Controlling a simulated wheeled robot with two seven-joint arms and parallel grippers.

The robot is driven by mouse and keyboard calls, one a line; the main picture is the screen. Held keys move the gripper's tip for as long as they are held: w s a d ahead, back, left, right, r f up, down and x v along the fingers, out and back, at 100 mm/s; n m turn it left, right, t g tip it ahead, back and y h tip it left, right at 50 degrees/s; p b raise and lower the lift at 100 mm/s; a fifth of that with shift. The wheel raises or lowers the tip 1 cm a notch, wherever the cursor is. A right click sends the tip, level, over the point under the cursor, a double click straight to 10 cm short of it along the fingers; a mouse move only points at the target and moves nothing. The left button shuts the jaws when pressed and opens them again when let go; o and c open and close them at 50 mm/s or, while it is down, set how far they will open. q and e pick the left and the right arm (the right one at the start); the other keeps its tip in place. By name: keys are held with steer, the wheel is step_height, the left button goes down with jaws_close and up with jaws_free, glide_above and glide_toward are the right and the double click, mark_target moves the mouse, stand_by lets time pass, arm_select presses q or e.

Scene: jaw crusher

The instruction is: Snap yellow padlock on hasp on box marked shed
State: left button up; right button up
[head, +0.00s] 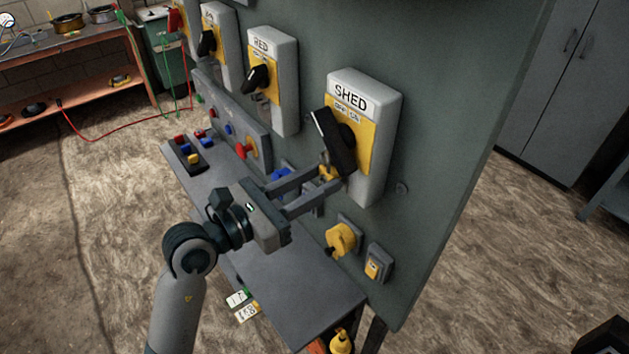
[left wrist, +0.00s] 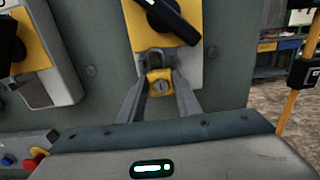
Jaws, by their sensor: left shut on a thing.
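The box marked SHED (head: 379,104) is pale grey with a yellow front plate and a black rotary handle (head: 335,142) standing aslant. My left gripper (head: 328,180) is shut on the yellow padlock (head: 326,172), just below the handle at the box's lower edge. In the left wrist view the padlock (left wrist: 160,82) is upright between the fingertips, keyhole facing me. Its dark shackle (left wrist: 157,55) points up in front of the box's lower part. The hasp cannot be told apart from the shackle, nor whether they are joined. My right gripper is out of view.
The box marked RED (head: 285,70) and others line the grey panel to the left. A ledge (head: 300,285) below holds small red, blue and yellow items (head: 193,158). A yellow knob (head: 340,239) sticks out below the SHED box.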

arm_select(q)
steer(key=shift+w+d, duration=0.1)
steer(key=shift+d, duration=0.1)
steer(key=o, duration=1.2)
steer(key=shift+a, duration=0.15)
steer(key=shift+v, duration=1.7)
steer(key=v, duration=0.5)
steer(key=shift+a, duration=0.1)
steer(key=shift+s+r, duration=0.1)
steer(key=shift+s, duration=0.15)
